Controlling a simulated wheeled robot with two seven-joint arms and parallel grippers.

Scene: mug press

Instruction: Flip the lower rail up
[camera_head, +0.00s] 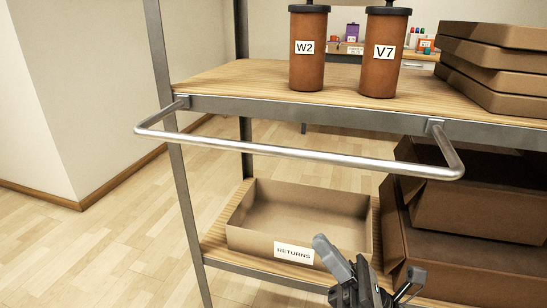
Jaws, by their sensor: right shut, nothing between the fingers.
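One metal rail (290,152) shows, a U-shaped bar hinged by two brackets at the front edge of the wooden shelf (240,78). It sticks out from the shelf, with its long bar slightly below the shelf edge. No second rail is in view. My right gripper (358,272) is at the bottom of the picture, below the rail and apart from it, in front of the lower shelf. It is shut and empty. My left gripper is not in view.
Two brown canisters, W2 (307,70) and V7 (382,72), stand on the shelf beside stacked boxes (495,60). Below are an open RETURNS box (245,240) and brown boxes (470,255). Metal posts (178,170) frame the rack. The floor at left is clear.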

